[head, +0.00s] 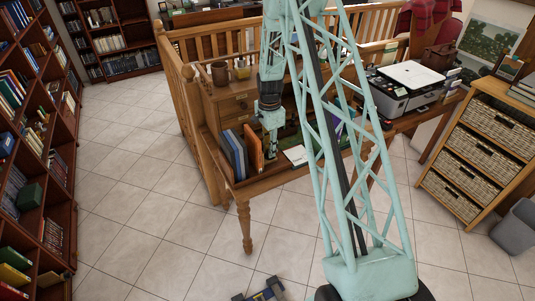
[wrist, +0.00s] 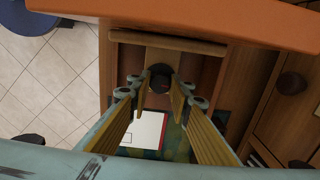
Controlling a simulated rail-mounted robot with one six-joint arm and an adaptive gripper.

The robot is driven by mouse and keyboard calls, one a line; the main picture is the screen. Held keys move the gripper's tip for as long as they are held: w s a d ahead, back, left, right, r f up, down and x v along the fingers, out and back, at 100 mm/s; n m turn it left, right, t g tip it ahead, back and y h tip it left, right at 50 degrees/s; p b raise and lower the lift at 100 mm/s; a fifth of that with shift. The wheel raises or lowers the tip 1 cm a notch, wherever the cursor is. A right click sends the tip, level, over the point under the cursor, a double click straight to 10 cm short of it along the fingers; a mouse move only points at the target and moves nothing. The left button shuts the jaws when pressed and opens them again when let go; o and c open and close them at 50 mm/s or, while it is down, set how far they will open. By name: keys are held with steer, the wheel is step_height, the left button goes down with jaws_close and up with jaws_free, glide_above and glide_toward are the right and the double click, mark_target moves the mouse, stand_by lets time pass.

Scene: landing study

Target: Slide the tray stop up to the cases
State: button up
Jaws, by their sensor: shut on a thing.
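The cases stand upright in a row at the left end of the desk: dark blue-grey ones (head: 233,156) and an orange one (head: 253,150). The orange case's edge also crosses the top of the wrist view (wrist: 190,20). My gripper (head: 271,145) is low, just right of the orange case. In the wrist view its fingers (wrist: 160,92) are shut on the dark round knob (wrist: 160,77) of the tray stop, a wooden piece with an upright bar (wrist: 168,42). The stop sits in the brown tray (wrist: 126,65), with a visible gap to the orange case. The head view hides the stop.
A white sheet or book (head: 297,155) lies right of my gripper; a white page (wrist: 142,132) shows beneath the fingers. A drawer unit with a mug (head: 219,73) stands behind. A printer (head: 407,85) is farther right. A wooden railing (head: 190,120) runs along the left.

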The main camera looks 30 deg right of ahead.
steer(key=shift+w+a+b, duration=0.2)
steer(key=shift+a+b, duration=0.15)
steer(key=shift+a, duration=1.9)
steer(key=o, duration=0.9)
steer(key=shift+c, duration=0.2)
steer(key=shift+r+p, duration=0.75)
steer(key=shift+r, duration=1.75)
